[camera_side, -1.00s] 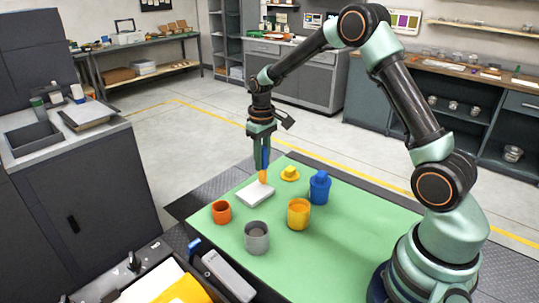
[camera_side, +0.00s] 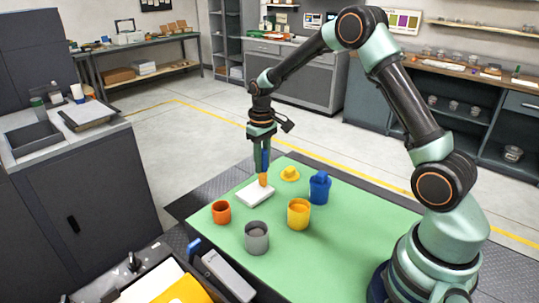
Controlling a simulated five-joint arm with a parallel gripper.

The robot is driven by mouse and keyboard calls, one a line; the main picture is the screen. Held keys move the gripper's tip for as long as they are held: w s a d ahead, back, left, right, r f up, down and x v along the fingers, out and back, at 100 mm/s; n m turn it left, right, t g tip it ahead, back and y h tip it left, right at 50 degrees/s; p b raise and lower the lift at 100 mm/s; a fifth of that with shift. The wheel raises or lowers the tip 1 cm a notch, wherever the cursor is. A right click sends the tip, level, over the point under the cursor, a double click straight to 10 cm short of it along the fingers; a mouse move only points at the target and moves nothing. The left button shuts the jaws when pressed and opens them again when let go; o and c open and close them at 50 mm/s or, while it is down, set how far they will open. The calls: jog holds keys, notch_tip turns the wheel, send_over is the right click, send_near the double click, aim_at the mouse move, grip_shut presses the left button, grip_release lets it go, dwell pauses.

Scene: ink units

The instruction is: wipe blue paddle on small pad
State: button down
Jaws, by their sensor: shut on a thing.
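My gripper (camera_side: 262,168) points straight down, shut on the blue paddle (camera_side: 267,158). A blue strip of the paddle shows between the fingers, and an orange end (camera_side: 263,180) sticks out below them. The rest of the paddle is hidden by the fingers. The small pad (camera_side: 254,196) is a flat white block lying on the green mat (camera_side: 330,245). The orange end is at the pad's far right part and looks very close to its top; I cannot tell whether it touches.
A blue lidded pot (camera_side: 320,188), a yellow cup (camera_side: 298,215), a grey cup (camera_side: 256,240) and an orange cup (camera_side: 221,213) stand around the pad. A yellow lid-like piece (camera_side: 289,174) lies behind. The mat's right part is clear.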

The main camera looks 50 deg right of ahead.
jog(key=shift+w+a+r, duration=0.1)
jog(key=shift+a, duration=1.55)
jog(key=shift+w+a, duration=0.1)
jog(key=shift+a, duration=1.45)
jog(key=shift+s+d, duration=0.2)
jog(key=shift+d, duration=3)
jog(key=shift+w+a, duration=0.15)
jog(key=shift+a, duration=3.1)
notch_tip(320, 180, up, 6)
